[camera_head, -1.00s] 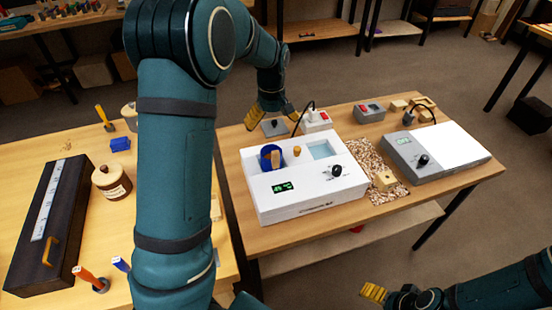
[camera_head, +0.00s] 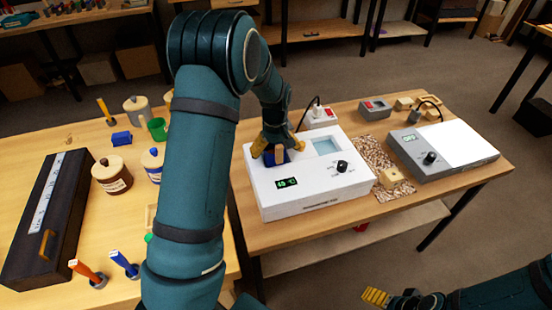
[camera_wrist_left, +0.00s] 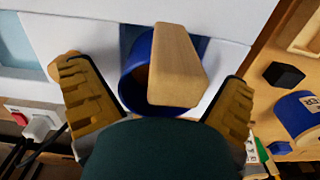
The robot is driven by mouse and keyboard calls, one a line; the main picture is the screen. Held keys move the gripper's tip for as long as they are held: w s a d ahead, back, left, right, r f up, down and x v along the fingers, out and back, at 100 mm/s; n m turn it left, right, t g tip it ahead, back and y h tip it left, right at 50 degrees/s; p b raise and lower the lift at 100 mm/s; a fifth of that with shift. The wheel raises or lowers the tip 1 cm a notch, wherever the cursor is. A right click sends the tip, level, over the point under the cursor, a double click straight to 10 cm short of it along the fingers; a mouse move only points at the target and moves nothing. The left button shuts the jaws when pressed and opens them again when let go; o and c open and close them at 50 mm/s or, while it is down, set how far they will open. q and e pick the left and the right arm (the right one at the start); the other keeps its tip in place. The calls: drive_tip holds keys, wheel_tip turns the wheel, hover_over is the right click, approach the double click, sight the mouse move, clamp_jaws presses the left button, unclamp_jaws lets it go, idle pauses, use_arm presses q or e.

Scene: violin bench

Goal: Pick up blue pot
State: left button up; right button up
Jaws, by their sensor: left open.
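The blue pot (camera_head: 270,158) sits in the left part of the white heater box (camera_head: 310,190), with a flat wooden handle standing in it. In the left wrist view, the blue pot (camera_wrist_left: 133,88) is between my two yellow fingers, with a gap on each side, and the wooden handle (camera_wrist_left: 174,65) leans across it. My left gripper (camera_head: 278,147) is open around the pot and partly hides it in the head view. My right gripper (camera_head: 376,296) is low at the bottom right, away from the pot, and its opening is unclear.
On the box are a lit display (camera_head: 286,183), a black knob (camera_head: 342,166) and a pale blue window (camera_head: 326,147). A grey device (camera_head: 430,150) stands to the right beyond wood chips (camera_head: 372,155). Lidded jars (camera_head: 112,175) and tools crowd the left bench.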

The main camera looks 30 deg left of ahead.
use_arm(q)
drive_tip(key=c, duration=1.3)
